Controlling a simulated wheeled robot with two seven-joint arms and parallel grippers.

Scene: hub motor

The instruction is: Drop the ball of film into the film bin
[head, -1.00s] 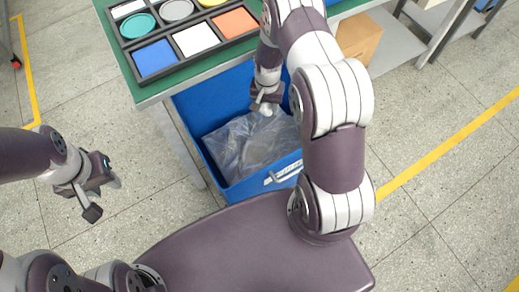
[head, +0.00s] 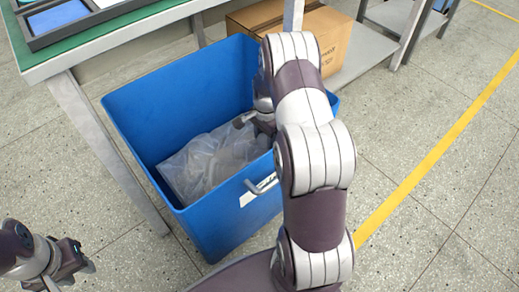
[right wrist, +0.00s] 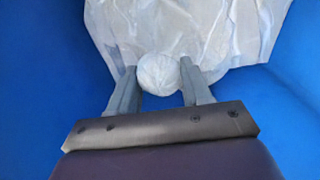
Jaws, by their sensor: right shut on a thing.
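The film bin (head: 225,222) is a large blue open box on the floor, with crumpled clear film (head: 205,165) inside it. In the right wrist view the film (right wrist: 240,30) lies beyond the fingertips, between blue walls. My right gripper (head: 250,122) reaches down inside the bin, partly hidden by my arm. In the right wrist view, my right gripper (right wrist: 158,82) is shut on the ball of film (right wrist: 158,73), a whitish round wad between its two fingers. My left gripper (head: 75,262) is at the lower left, away from the bin, with its fingers apart.
A green-topped table (head: 140,32) with a dark tray (head: 70,25) stands at the upper left, its leg (head: 110,150) beside the bin. A cardboard box (head: 322,40) sits on a grey shelf behind the bin. The floor to the right is clear.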

